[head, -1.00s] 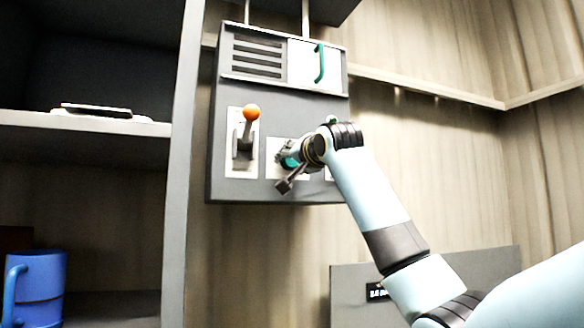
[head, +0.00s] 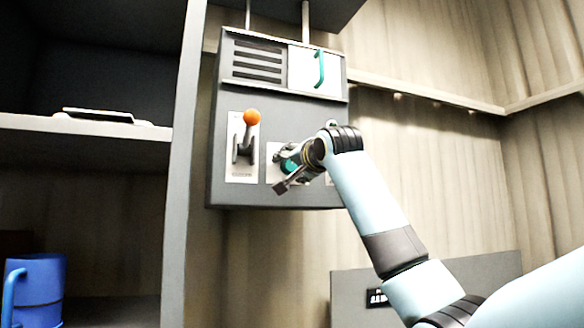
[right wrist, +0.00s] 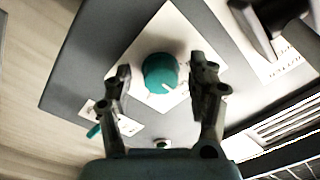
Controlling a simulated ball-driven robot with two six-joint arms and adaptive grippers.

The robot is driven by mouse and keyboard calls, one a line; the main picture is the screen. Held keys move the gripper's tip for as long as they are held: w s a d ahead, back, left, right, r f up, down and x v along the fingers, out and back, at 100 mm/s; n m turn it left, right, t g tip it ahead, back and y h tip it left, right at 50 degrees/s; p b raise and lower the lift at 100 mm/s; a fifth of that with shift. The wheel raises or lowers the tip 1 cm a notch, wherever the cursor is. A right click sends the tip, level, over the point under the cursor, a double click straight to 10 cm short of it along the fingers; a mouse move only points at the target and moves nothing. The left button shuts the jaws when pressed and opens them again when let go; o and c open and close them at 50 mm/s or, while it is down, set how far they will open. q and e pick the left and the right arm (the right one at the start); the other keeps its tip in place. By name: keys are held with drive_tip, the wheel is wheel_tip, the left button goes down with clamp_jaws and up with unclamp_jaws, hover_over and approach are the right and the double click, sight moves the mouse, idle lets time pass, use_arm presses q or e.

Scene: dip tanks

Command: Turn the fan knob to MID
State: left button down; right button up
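The fan knob is a round teal knob (right wrist: 160,74) on a white plate (right wrist: 190,28) in the right wrist view. A pale pointer mark shows at its lower right edge; I cannot read any position labels. My right gripper (right wrist: 163,76) is open, with one finger on each side of the knob and a visible gap to both. In the head view my right gripper (head: 281,168) is at the lower middle of the grey panel (head: 291,111), and the knob (head: 290,166) shows only partly between the fingers. My left gripper is not in view.
Left of the knob stands a lever with an orange ball (head: 252,117). Above are a slotted vent (head: 258,60) and a white door with a green handle (head: 319,67). Shelves (head: 85,126) stand at left, with a blue mug (head: 38,290) low down.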

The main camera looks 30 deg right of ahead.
drive_tip(key=shift+s, duration=0.1)
drive_tip(key=v, duration=1.1)
drive_tip(key=shift+s, duration=0.4)
drive_tip(key=shift+a+f, duration=0.1)
